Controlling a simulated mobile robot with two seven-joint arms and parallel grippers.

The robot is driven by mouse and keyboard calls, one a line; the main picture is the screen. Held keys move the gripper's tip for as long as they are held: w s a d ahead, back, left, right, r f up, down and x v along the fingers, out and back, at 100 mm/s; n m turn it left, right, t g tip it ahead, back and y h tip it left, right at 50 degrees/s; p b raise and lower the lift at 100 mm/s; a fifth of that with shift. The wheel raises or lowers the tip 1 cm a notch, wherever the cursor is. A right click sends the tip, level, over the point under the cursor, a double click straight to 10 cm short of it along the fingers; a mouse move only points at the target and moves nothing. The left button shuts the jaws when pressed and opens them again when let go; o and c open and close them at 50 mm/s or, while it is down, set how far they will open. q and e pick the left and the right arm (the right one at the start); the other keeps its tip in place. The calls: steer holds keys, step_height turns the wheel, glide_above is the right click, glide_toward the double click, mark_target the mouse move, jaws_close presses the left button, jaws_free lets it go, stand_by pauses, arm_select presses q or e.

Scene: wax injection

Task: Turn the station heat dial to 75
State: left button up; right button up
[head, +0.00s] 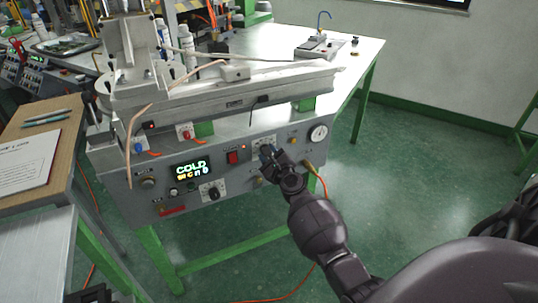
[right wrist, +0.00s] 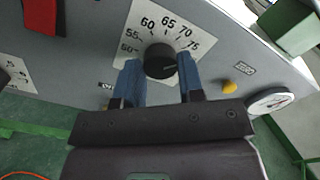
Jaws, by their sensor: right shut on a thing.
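The heat dial (right wrist: 161,62) is a round black knob on a white scale plate (right wrist: 141,22) marked from 50 to 75. A faint light mark shows on the knob's right side; I cannot read its setting surely. My right gripper (right wrist: 160,75) has its two blue fingers closed on the knob, one on each side. In the head view my right gripper (head: 269,155) hides most of the dial at the station's front panel. The station display (head: 191,169) reads "COLD" above smaller characters. A dark shape at the bottom left of the head view seems to be part of my left gripper (head: 90,294).
A second black knob (head: 213,192) sits low beside the display. A red switch (head: 232,157), a yellow button (right wrist: 229,86) and a pressure gauge (head: 318,133) flank the dial. A wooden side table (head: 59,124) stands left. Open green floor lies to the right.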

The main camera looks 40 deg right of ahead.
steer(key=shift+m, duration=0.4)
steer(key=o, duration=0.9)
steer(key=p+v, duration=0.1)
steer(key=v, duration=1)
steer(key=shift+w, duration=0.1)
